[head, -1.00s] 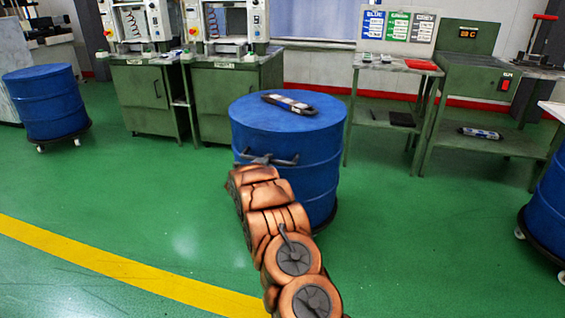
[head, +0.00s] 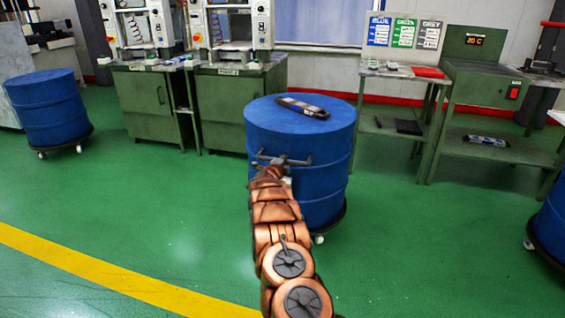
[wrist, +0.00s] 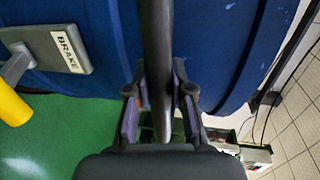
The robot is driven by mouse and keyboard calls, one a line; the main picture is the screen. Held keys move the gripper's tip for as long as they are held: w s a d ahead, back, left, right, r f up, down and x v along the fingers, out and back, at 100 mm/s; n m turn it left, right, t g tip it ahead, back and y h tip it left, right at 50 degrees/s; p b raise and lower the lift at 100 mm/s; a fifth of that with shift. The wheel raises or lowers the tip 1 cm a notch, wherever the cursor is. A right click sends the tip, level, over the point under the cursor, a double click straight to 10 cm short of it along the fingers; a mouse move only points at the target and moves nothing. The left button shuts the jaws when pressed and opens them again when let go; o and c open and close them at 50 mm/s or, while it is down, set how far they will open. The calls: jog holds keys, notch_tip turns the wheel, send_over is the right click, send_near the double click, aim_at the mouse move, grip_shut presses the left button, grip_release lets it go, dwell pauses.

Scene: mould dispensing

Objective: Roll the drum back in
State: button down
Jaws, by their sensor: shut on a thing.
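A blue drum (head: 318,180) stands upright on a dark wheeled base in the middle of the head view, a white caster showing at its foot. A dark handle bar (head: 299,161) sticks out from its near side. My gripper (head: 269,164) is at this handle. In the wrist view my gripper (wrist: 160,105) is shut on the dark bar (wrist: 155,50), which runs between its fingers, with the drum's blue wall (wrist: 220,40) behind. A grey plate marked BRAKE (wrist: 58,48) is left of the bar.
A dark handheld device (head: 302,106) lies on the drum's top. Green cabinets (head: 148,105) and a bench (head: 485,90) stand behind. Other blue drums stand at left (head: 48,108) and at the right edge (head: 552,215). Green floor is open at left, crossed by a yellow line (head: 110,272).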

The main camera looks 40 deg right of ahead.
jog(key=shift+w+r, duration=0.1)
jog(key=shift+r, duration=0.05)
jog(key=c, duration=1)
grip_release()
jog(key=shift+s+a+r, duration=0.15)
jog(key=shift+s+a, duration=0.15)
jog(key=shift+s, duration=0.15)
jog(key=shift+f+v, duration=0.1)
jog(key=shift+v, duration=2.65)
jog(key=shift+f+v, duration=0.15)
jog(key=shift+v, duration=2.55)
jog(key=shift+a+r, duration=0.1)
jog(key=shift+r, duration=0.05)
